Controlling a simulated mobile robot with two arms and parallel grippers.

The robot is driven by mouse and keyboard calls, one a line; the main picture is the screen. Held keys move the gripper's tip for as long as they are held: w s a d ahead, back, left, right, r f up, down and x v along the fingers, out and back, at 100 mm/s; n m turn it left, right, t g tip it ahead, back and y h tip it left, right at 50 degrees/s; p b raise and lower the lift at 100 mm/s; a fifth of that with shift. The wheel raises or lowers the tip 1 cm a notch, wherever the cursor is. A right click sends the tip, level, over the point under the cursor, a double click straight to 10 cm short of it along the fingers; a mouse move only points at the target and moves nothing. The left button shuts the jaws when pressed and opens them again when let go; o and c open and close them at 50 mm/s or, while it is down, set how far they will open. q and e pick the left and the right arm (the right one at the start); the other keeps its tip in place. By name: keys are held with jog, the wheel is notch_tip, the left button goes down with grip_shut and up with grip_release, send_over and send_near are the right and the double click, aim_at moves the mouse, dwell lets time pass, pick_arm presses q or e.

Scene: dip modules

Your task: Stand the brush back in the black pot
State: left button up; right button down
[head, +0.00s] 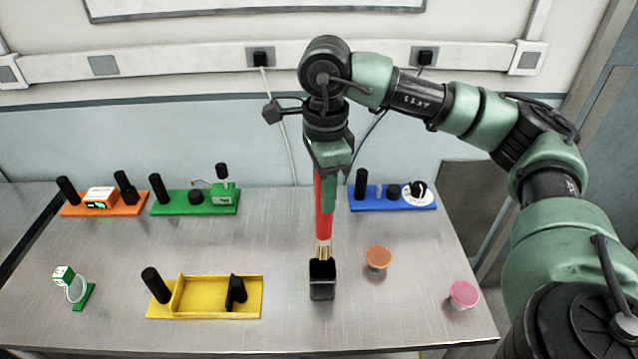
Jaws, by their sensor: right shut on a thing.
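The brush (324,212) has a red handle and pale bristles that point down. My right gripper (325,180) is shut on the upper part of its handle and holds it nearly upright. The black pot (322,288) is a small square holder standing on the metal table. The bristle tip is at the pot's opening in the picture; I cannot tell whether it is just above or slightly inside. My left gripper is not in view.
An orange cup (378,258) stands close right of the pot, a pink cup (463,294) farther right. A yellow module (215,297) lies left. Orange (75,209), green (170,208) and blue (395,204) modules line the back. A small green-and-white item (75,286) stands far left.

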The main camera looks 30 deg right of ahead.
aim_at(323, 240)
notch_tip(323, 240, down, 4)
jog(key=shift+r+b, duration=0.1)
jog(key=shift+b, duration=0.85)
jog(key=shift+f+b, duration=0.35)
jog(key=shift+f, duration=0.05)
notch_tip(323, 240, down, 3)
jog(key=b, duration=0.3)
jog(key=shift+f, duration=0.2)
pick_arm(q)
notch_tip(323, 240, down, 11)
jog(key=b, duration=0.5)
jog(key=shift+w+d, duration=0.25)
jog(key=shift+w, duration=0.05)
pick_arm(e)
jog(key=shift+f, duration=2.75)
jog(key=c, duration=1)
grip_release()
